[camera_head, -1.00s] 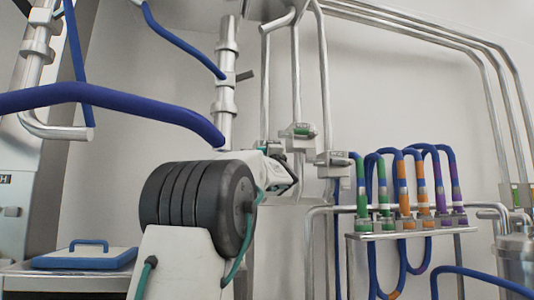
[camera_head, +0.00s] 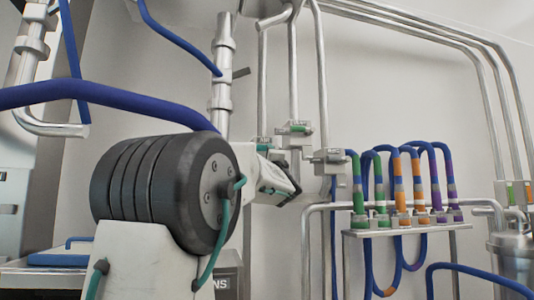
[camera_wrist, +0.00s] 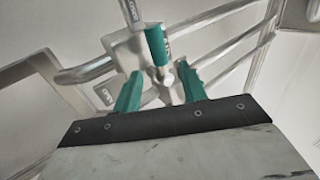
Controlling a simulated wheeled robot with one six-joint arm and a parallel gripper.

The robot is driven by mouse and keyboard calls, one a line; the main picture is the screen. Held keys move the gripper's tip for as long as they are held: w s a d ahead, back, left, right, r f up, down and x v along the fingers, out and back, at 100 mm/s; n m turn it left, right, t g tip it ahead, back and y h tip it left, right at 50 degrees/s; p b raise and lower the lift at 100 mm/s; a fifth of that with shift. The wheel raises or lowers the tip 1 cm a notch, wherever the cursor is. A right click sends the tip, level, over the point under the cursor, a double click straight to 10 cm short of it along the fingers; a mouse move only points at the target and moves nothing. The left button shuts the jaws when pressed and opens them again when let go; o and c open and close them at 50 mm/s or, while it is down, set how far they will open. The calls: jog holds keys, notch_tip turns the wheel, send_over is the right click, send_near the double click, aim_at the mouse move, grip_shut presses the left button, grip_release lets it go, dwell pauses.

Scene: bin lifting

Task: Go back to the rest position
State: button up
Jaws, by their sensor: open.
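My gripper (camera_wrist: 158,74) shows in the wrist view with its two teal fingers spread apart. Nothing is held between them. A valve with a green handle (camera_wrist: 156,46) on metal pipework appears beyond the fingers, and I cannot tell how far away it is. In the head view, my gripper end (camera_head: 284,186) is partly hidden behind my arm's large black joint, in front of the wall pipes. Its fingers are not clear there.
A blue lid with a handle (camera_head: 58,259) lies on a metal table at lower left, partly hidden by my arm. A rack (camera_head: 408,230) with colour-banded blue hoses stands at right. A thick blue hose (camera_head: 100,98) crosses close to my arm. Pipes line the wall.

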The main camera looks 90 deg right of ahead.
jog(key=shift+a+f, duration=0.25)
jog(key=shift+a, duration=0.1)
dwell(0.4)
